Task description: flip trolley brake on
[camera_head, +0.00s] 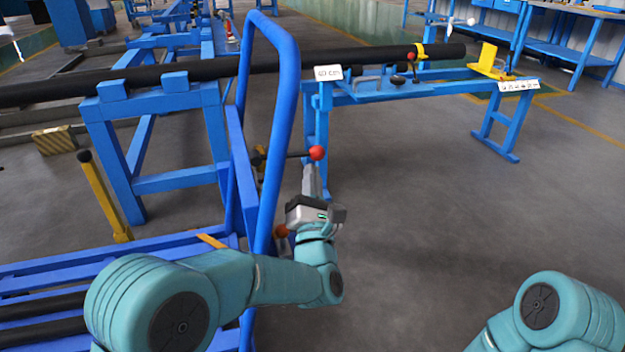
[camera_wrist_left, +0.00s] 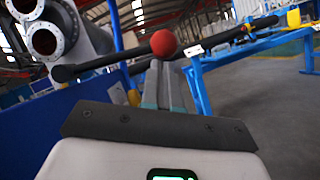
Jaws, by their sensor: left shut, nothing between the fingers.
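The blue trolley (camera_head: 285,105) stands left of centre with its tall looped handle upright. A dark lever with a red ball knob (camera_head: 317,153) sticks out to the right from a yellow mount (camera_head: 259,158) at the trolley frame, roughly level. My left gripper (camera_head: 311,170) is shut and empty, its fingers pointing up just below the red ball. In the left wrist view the red ball (camera_wrist_left: 164,43) sits at the tips of my closed fingers (camera_wrist_left: 163,88); I cannot tell whether they touch. My right gripper is out of view.
A second orange-red knob (camera_head: 281,231) shows beside my left wrist. A yellow post with a black knob (camera_head: 105,195) stands at left. A long black pipe (camera_head: 200,70) lies across blue stands (camera_head: 165,105) behind the trolley. The floor (camera_head: 430,210) at right is clear.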

